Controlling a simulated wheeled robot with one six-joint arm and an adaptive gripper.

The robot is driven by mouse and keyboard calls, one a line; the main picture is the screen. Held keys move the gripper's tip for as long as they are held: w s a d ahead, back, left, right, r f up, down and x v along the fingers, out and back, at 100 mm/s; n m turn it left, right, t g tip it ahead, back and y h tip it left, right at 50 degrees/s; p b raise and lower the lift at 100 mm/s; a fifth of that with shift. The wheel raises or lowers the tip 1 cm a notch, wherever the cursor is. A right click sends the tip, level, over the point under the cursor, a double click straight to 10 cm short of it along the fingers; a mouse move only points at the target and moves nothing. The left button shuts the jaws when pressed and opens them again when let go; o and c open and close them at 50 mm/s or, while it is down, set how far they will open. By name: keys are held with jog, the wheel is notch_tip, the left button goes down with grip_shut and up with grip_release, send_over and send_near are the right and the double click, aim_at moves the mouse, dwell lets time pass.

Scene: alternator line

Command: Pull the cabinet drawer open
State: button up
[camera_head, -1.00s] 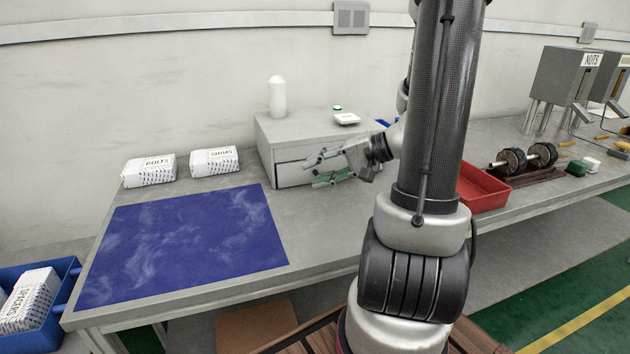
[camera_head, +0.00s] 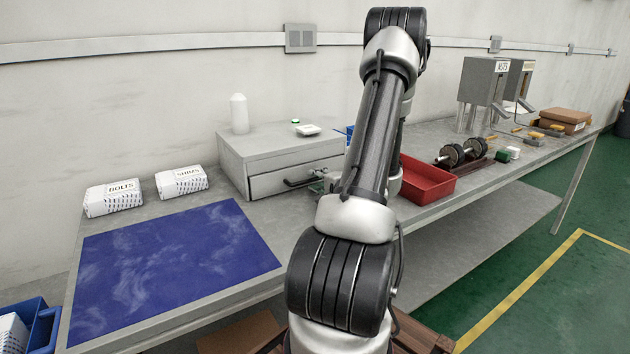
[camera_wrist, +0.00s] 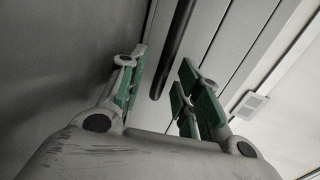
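The grey cabinet (camera_head: 235,165) stands on the bench against the wall. Its drawer front (camera_head: 268,184) looks shut, flush with the cabinet. A dark bar handle (camera_head: 300,183) crosses the drawer front. In the wrist view the handle (camera_wrist: 174,45) runs at a slant between the lines of my two fingers. My gripper (camera_wrist: 163,75) is open, with green pads on both fingers, and holds nothing. In the head view only a bit of my gripper (camera_head: 319,184) shows near the handle's right end; my arm hides the rest. I cannot tell whether a finger touches the handle.
A red tray (camera_head: 425,181) lies right of my arm. A blue mat (camera_head: 170,265) and two white boxes, bolts (camera_head: 113,198) and shims (camera_head: 182,181), lie to the left.

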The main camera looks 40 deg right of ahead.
jog(key=shift+w+d+f, duration=0.1)
jog(key=shift+w+d, duration=0.05)
jog(key=shift+w, duration=0.45)
jog(key=shift+c, duration=0.4)
grip_shut()
jog(key=shift+s, duration=0.1)
